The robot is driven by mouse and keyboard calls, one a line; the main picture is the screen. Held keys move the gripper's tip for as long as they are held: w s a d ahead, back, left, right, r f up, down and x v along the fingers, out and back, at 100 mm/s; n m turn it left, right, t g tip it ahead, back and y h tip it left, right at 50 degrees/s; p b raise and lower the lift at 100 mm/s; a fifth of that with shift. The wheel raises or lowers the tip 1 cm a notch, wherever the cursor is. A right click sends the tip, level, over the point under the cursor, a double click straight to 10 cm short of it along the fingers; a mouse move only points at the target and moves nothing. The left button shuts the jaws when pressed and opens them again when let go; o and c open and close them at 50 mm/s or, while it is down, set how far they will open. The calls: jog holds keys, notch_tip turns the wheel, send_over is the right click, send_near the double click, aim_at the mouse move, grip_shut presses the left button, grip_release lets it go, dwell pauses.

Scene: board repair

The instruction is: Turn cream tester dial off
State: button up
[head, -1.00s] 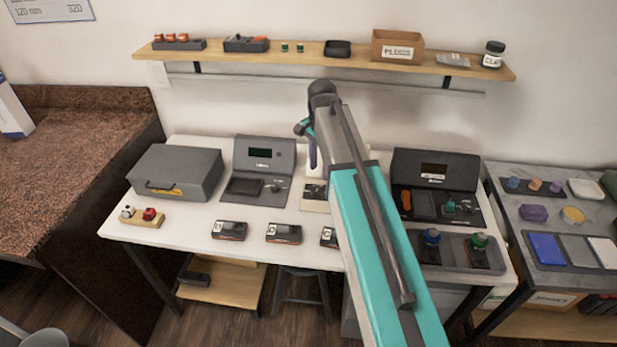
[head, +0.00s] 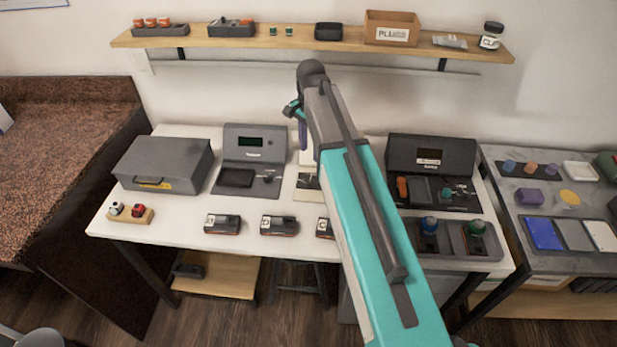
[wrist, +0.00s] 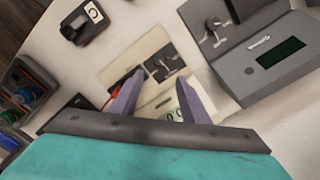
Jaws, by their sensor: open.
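The cream tester (wrist: 122,68) lies below my gripper in the wrist view. Its dark panel (wrist: 155,69) carries a small silver dial-like part (wrist: 169,66); its setting is too small to read. A red part shows beside the left finger. In the head view the cream tester (head: 306,181) is mostly hidden behind my arm. My gripper (wrist: 159,82) is open, its two purple fingers apart over the tester with nothing seen held between them. In the head view only a bit of a purple finger of my gripper (head: 303,136) shows.
A grey tester (head: 255,142) stands left of the cream one, and a black tester (head: 431,155) stands to the right. Several small dark devices (head: 279,225) line the white table's front. A grey case (head: 165,163) sits at the left. A wooden shelf (head: 280,38) runs above.

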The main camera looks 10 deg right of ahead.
aim_at(310, 181)
jog(key=shift+f+p, duration=1.4)
jog(key=shift+f, duration=5.25)
grip_shut()
jog(key=shift+n, duration=0.4)
jog(key=n+b, duration=0.1)
jog(key=n, duration=0.4)
jog(key=n+b, duration=0.1)
jog(key=n, duration=0.5)
jog(key=shift+r, duration=0.1)
grip_release()
